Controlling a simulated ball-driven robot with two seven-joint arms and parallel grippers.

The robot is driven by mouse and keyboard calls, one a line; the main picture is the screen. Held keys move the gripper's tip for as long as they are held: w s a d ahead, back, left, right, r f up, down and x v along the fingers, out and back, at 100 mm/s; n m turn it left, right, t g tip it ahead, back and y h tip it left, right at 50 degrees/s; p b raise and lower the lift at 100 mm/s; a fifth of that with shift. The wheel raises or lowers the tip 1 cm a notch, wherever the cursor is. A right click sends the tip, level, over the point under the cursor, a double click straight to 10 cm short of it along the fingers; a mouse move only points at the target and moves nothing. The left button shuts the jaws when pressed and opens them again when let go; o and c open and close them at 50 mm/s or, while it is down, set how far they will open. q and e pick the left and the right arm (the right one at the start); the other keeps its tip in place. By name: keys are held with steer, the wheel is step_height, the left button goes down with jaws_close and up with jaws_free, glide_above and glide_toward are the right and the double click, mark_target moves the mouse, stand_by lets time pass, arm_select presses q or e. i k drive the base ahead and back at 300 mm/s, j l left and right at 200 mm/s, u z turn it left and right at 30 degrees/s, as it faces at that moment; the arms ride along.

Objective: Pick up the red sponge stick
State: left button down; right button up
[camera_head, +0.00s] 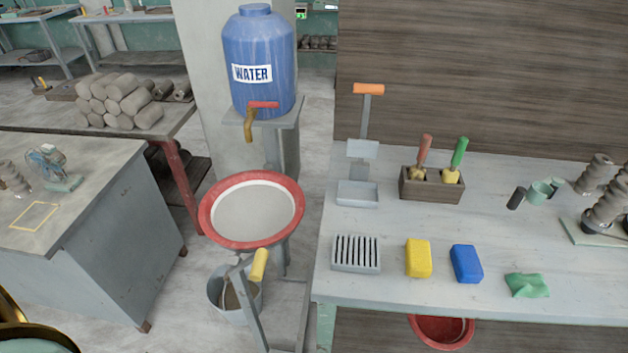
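The red sponge stick (424,150) stands in the left compartment of a small wooden box (431,189) on the grey table at right. Its red handle leans slightly to the right, and its yellow sponge end (417,170) points down into the box, with the lowest part hidden by the front wall. A similar stick with a green handle (459,153) stands in the right compartment. Neither of my grippers shows in the head view.
On the grey table (388,284) are a slotted rack (356,254), a yellow sponge (418,258), a blue sponge (466,263), a green cloth (527,285) and an orange-handled stand (367,90). A red basin (207,222) stands left of the table.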

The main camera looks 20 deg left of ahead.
mark_target(417, 171)
steer(key=u, duration=1.3)
steer(key=l, duration=0.6)
steer(key=k+l+u, duration=0.15)
steer(key=l, duration=0.4)
steer(key=i, duration=0.05)
